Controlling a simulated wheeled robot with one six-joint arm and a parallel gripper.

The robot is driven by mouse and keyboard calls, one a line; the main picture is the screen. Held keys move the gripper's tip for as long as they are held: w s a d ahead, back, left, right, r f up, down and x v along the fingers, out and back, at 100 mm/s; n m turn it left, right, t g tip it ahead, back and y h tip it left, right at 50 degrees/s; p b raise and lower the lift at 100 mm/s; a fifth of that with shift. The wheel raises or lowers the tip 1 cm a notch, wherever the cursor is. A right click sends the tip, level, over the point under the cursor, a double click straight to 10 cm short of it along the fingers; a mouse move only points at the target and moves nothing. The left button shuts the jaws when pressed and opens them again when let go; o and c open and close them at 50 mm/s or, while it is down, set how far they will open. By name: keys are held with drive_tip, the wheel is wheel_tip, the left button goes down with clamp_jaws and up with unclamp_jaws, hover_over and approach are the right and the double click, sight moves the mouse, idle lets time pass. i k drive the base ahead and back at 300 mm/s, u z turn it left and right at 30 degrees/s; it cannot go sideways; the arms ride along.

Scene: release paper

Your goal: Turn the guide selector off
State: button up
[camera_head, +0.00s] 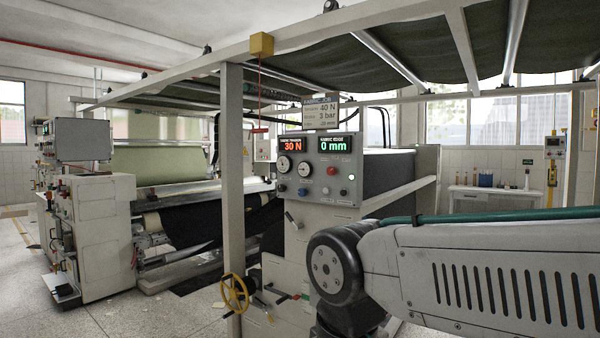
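A grey control panel (318,182) stands on the front of a pale machine cabinet near the middle of the view. My arm reaches in from the right, in front of the cabinet. My gripper is not in view.
A pale upright post (231,190) stands just left of the panel. A yellow box (261,45) hangs above it. The floor at the left front is clear.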

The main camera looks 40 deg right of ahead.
sight(331, 170)
drive_tip(key=z, duration=0.2)
drive_tip(key=i, duration=0.9)
drive_tip(key=z, duration=0.45)
